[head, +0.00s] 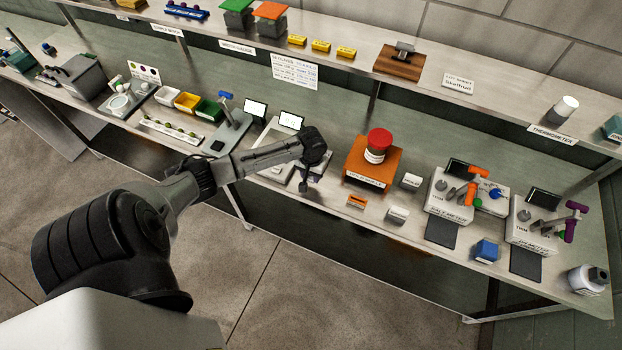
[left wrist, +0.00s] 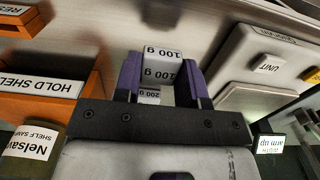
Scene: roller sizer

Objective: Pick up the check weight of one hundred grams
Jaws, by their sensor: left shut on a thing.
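The check weight (left wrist: 162,54) is a pale grey block marked "100 g", upside down in the left wrist view. It sits between the purple fingers of my left gripper (left wrist: 160,78), which is shut on it. In the head view my left gripper (head: 305,184) is small and points down over the bench, between the balance (head: 272,150) and the orange hold shelf. The held weight cannot be made out there. My right gripper is not in view.
The orange hold shelf (head: 358,178) bears a red-lidded jar (head: 378,146), close right of my gripper. A small orange block (head: 357,201) and white blocks (head: 397,215) lie nearby. Grey meters (head: 447,195) stand further right. An upper shelf (head: 340,50) runs behind.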

